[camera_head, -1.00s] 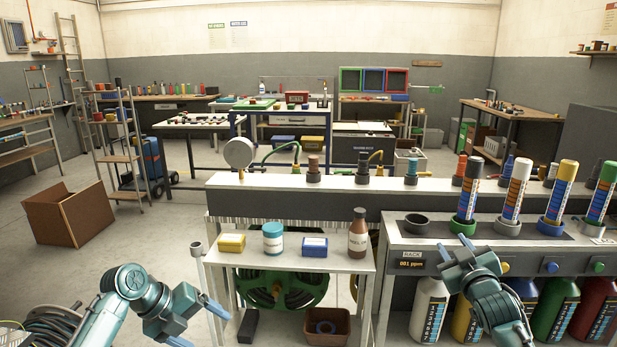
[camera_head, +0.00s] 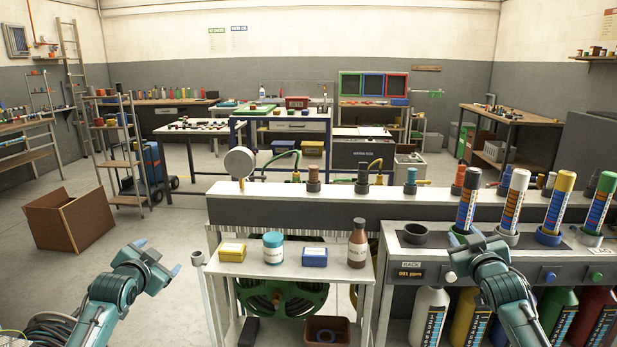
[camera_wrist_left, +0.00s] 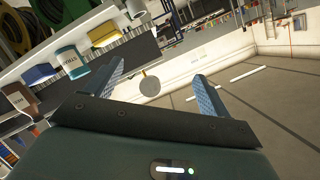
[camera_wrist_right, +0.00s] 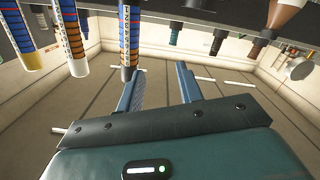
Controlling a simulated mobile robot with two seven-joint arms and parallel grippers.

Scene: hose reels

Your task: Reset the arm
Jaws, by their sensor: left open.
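My left gripper (camera_head: 160,257) is at the lower left of the head view, left of the small white table. Its two blue fingers stand apart in the left wrist view (camera_wrist_left: 153,85), with nothing between them. My right gripper (camera_head: 462,246) is in front of the tube rack (camera_head: 398,262), close to the black-capped tube (camera_head: 467,200). In the right wrist view (camera_wrist_right: 158,80) its fingers are apart, with no object held between them. The black-capped tube stands in its holder. The leftmost rack holder (camera_head: 415,233) is empty.
The small table (camera_head: 305,264) carries a yellow box (camera_head: 232,252), a teal-lidded jar (camera_head: 273,248), a blue box (camera_head: 314,257) and a brown bottle (camera_head: 357,243). A gauge (camera_head: 239,162) stands behind. Open floor lies left, with a cardboard box (camera_head: 68,220).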

